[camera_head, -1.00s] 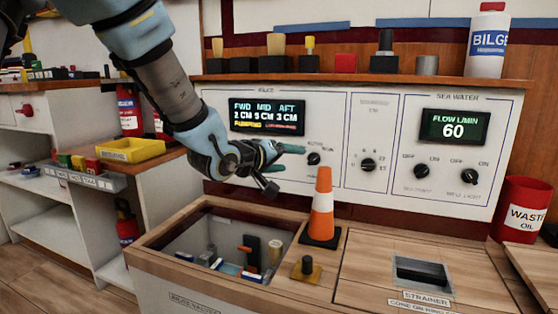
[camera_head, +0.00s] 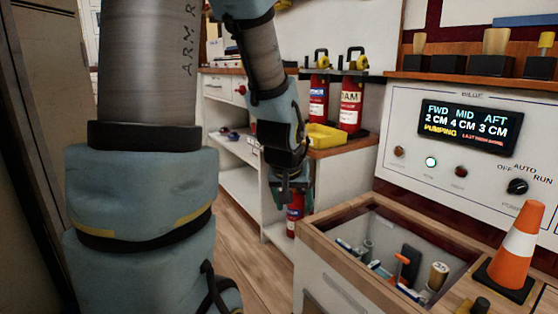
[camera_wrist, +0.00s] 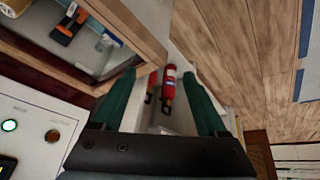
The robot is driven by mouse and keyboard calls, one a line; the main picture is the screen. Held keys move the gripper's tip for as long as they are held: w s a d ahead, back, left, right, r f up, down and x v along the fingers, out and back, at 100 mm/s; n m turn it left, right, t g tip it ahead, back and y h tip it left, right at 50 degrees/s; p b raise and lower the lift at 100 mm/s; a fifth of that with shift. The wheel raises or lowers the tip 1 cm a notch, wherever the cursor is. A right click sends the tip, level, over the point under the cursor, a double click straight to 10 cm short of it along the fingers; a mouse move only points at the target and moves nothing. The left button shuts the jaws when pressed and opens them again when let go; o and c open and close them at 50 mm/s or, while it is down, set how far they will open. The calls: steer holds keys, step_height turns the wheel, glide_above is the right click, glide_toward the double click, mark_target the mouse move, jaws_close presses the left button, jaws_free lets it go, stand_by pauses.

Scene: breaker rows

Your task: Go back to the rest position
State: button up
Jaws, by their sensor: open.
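My gripper (camera_head: 286,190) hangs at the end of my arm in the head view, left of the open wooden bin and in front of the white shelf unit. In the wrist view my gripper (camera_wrist: 168,88) shows two green fingers spread wide apart. They hold nothing. A red fire extinguisher (camera_wrist: 169,82) shows between the fingers, well beyond them. The bilge panel (camera_head: 395,128) stands to the right, apart from the gripper. Its display (camera_head: 468,127) reads FWD 2 CM, MID 4 CM, AFT 3 CM and PUMPING. A green lamp (camera_head: 431,162) on it is lit.
The open bin (camera_head: 330,222) holds several small items. An orange cone (camera_head: 516,245) stands at its right. Red extinguishers (camera_head: 351,103) and a yellow tray (camera_head: 325,136) are on the counter behind. Another extinguisher (camera_head: 295,222) stands lower. Wooden floor (camera_head: 243,262) is clear left of the bin.

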steer(key=s+a+n+g+y, duration=0.1)
steer(key=s+a+g+y, duration=0.15)
steer(key=s+a, duration=0.65)
step_height(320, 180, up, 37)
steer(key=a+g+p, duration=0.1)
steer(key=p, duration=3.7)
steer(key=shift+w+a+h+p, duration=0.15)
steer(key=shift+w+h+p, duration=0.25)
steer(key=shift+h, duration=0.05)
